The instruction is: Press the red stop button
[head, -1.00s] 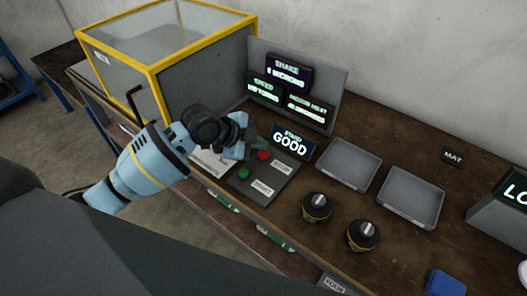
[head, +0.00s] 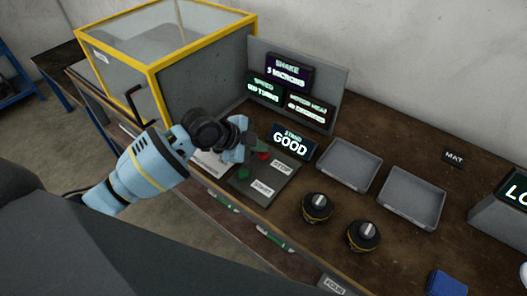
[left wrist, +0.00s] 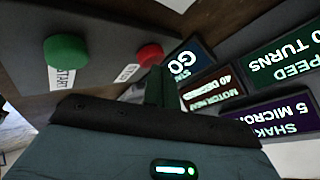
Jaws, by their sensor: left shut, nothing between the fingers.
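The red stop button (head: 264,156) is on a grey control panel (head: 262,186), beside a STOP label (head: 281,167). A green button (head: 243,174) is nearer the front edge, by the START label (head: 262,187). My left gripper (head: 257,146) is shut and empty, with its fingertips close to the red button and partly covering it in the head view. In the left wrist view, the red button (left wrist: 149,54) shows just beyond the shut fingers (left wrist: 160,88), and the green button (left wrist: 66,49) is to its left. I cannot tell whether the fingertips touch the red button. My right gripper is out of view.
A yellow-framed clear box (head: 165,50) stands behind my left arm. Lit displays (head: 290,90) stand behind the panel, and a GOOD display (head: 291,142) is close beside the gripper. Two black knobs (head: 317,207) (head: 363,236) and two grey trays (head: 349,165) (head: 412,197) are to the right.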

